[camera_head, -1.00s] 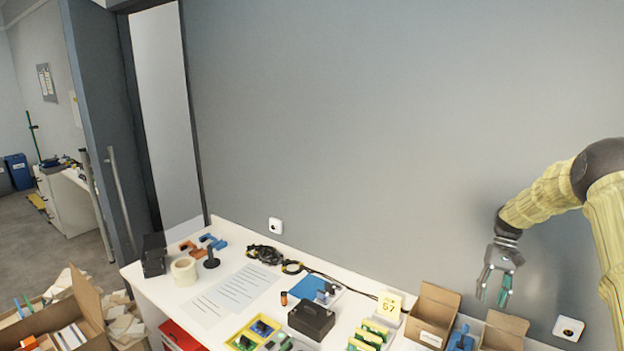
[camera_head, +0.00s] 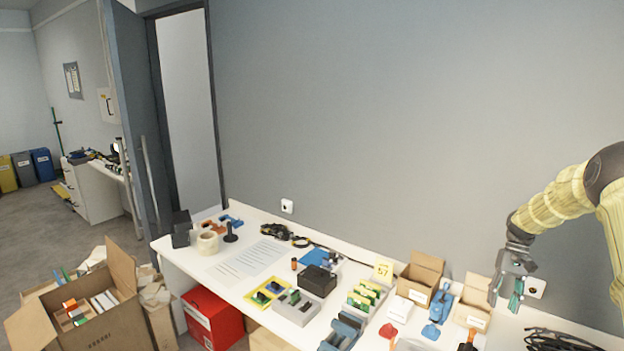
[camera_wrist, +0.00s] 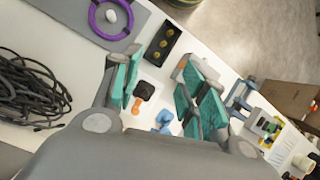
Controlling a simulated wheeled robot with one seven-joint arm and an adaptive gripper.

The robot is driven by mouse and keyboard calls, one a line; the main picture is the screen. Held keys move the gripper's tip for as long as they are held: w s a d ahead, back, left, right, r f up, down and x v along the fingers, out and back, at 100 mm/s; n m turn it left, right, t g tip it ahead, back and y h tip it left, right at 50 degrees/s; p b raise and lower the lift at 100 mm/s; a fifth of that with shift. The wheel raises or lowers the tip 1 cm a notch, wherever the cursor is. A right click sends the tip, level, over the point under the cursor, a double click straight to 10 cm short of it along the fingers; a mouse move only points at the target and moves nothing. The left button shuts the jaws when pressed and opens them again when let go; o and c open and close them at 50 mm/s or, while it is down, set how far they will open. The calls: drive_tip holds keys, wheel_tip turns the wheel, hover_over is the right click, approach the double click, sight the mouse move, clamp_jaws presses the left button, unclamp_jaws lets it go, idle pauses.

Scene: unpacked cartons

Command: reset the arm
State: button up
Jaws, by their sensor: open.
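My gripper (camera_head: 508,291) hangs at the right of the head view, above the right part of the white table (camera_head: 185,262), with its fingers pointing down. In the wrist view its two teal-padded fingers (camera_wrist: 160,92) stand apart with no object held between them. The tabletop and small items on it show below and between the fingers. My arm reaches in from the right edge of the head view.
Two small open cartons (camera_head: 420,279) and (camera_head: 472,314) stand near my gripper. A coil of black cable (camera_wrist: 28,92) lies on the table. A black box (camera_head: 317,281), grey tray (camera_head: 296,307) and tape roll (camera_head: 207,241) lie farther left. A large open carton (camera_head: 92,322) stands on the floor.

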drive_tip(key=s+a+f+n+t+h, duration=0.1)
drive_tip(key=s+a+f, duration=0.3)
drive_tip(key=a+f, duration=0.55)
drive_tip(key=s+a+f+h, duration=0.1)
drive_tip(key=s+a+f, duration=0.4)
drive_tip(key=f, duration=0.8)
drive_tip(key=s+a+f+n, duration=0.1)
drive_tip(key=s+a+f, duration=0.25)
drive_tip(key=s, duration=0.25)
drive_tip(key=s+a+f+t, duration=0.1)
drive_tip(key=s+a+f, duration=0.2)
drive_tip(key=s+a, duration=0.3)
drive_tip(key=s+a+f+n, duration=0.1)
drive_tip(key=s+a+f, duration=0.25)
drive_tip(key=s, duration=0.35)
drive_tip(key=s+a+r+t+h+b, duration=0.1)
drive_tip(key=s+a, duration=0.3)
drive_tip(key=s, duration=0.5)
drive_tip(key=s+a+r+t, duration=0.1)
drive_tip(key=s+a, duration=0.2)
drive_tip(key=s, duration=0.5)
wheel_tip(320, 180, down, 10)
drive_tip(key=b, duration=1)
drive_tip(key=shift+n, duration=0.3)
